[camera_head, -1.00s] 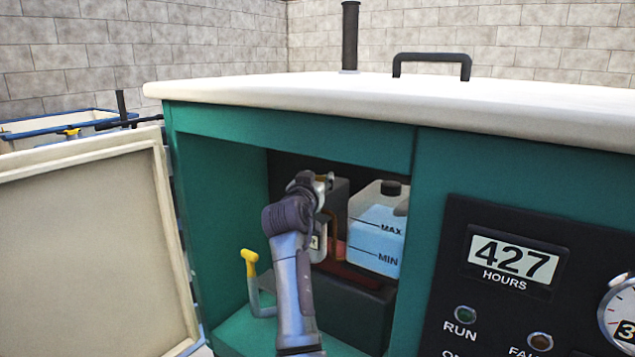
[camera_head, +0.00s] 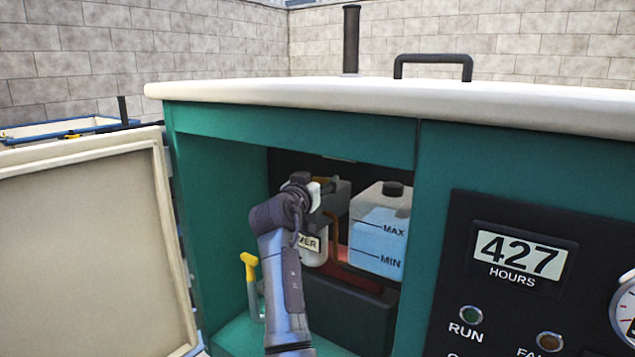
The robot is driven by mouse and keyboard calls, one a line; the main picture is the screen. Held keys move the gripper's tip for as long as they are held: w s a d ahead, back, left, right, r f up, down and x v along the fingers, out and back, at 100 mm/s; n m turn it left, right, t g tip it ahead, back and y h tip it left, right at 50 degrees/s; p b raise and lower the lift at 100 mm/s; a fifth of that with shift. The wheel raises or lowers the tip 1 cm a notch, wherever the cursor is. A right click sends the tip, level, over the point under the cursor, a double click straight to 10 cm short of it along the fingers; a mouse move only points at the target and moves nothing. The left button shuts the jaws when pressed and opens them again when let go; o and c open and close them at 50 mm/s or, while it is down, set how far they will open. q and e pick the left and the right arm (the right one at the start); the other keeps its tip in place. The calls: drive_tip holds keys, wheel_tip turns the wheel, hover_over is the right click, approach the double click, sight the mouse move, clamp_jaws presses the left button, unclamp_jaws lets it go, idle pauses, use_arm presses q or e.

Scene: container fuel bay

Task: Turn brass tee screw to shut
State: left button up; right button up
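My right arm reaches up from the bottom into the open bay of the teal cabinet (camera_head: 215,220). My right gripper (camera_head: 325,187) is at the arm's far end, in front of dark engine parts inside. It is small and partly hidden by its own wrist, so I cannot tell whether it is open or shut. Just below it is a pale filter bowl (camera_head: 314,257) with a label partly reading "VER". I cannot make out the brass tee screw; the gripper and wrist may hide it. My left gripper is not in view.
A coolant tank (camera_head: 378,238) with MAX and MIN marks stands right of the gripper. A yellow-handled lever (camera_head: 250,265) is at the lower left. The open door (camera_head: 85,250) is on the left, the control panel (camera_head: 520,290) on the right.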

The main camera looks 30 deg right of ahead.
drive_tip(key=v, duration=0.7)
drive_tip(key=shift+s+a, duration=0.2)
drive_tip(key=shift+d, duration=0.1)
